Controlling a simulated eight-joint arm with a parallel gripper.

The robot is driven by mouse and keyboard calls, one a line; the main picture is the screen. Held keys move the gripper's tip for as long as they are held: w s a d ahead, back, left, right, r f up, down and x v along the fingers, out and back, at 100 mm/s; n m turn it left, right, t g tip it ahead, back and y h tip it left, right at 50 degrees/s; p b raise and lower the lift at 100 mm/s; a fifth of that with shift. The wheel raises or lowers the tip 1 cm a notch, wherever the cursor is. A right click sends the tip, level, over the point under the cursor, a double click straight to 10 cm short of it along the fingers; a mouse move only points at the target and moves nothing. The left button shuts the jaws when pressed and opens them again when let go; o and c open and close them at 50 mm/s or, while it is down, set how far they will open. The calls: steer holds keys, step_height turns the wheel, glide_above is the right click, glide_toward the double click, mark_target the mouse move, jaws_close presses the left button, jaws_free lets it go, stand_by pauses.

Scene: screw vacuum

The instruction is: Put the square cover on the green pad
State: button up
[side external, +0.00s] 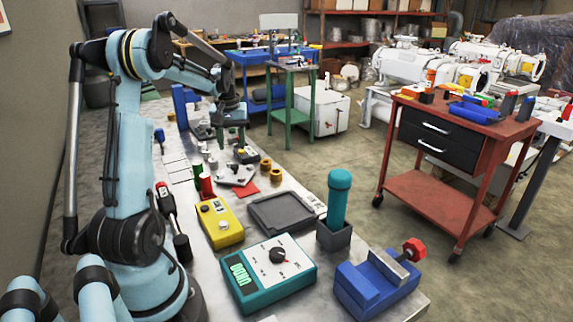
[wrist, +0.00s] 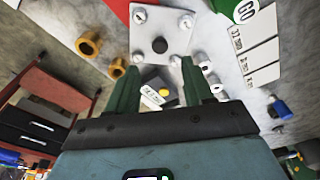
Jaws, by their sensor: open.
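The square cover, a light grey plate with a black knob and round fasteners at its corners, lies on the bench in the wrist view (wrist: 176,24) and the side view (side external: 232,181). My gripper (side external: 232,141) is open, with its green fingers pointing down at the far part of the bench. In the wrist view, the fingers of my gripper (wrist: 158,64) are apart and empty, with the cover beyond their tips. I see no contact with the cover. I cannot clearly make out the green pad in either view.
A red pad (side external: 248,191) lies beside the cover. Brass rings (side external: 266,164), a small box with a yellow button (wrist: 165,92) and upright red and green cylinders (side external: 206,184) stand close by. A yellow control box (side external: 219,228) and a dark tray (side external: 284,212) are nearer the camera.

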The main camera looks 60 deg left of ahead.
steer(key=w+d+r+m+t, duration=0.1)
steer(key=w+d+r+m, duration=0.15)
steer(key=d, duration=0.35)
steer(key=w+d+r+m, duration=0.1)
steer(key=d+r, duration=0.3)
steer(key=d, duration=0.1)
steer(key=s+d+f+m+t, duration=0.1)
steer(key=d+m+t, duration=0.1)
steer(key=d, duration=0.6)
steer(key=s+d+f+m+t, duration=0.1)
steer(key=d+m, duration=0.3)
steer(key=d, duration=0.5)
steer(key=s+d+f+m+t+h, duration=0.1)
steer(key=d+m+t, duration=0.1)
steer(key=d, duration=0.7)
steer(key=shift+s+m+t, duration=0.3)
steer(key=shift+m, duration=0.35)
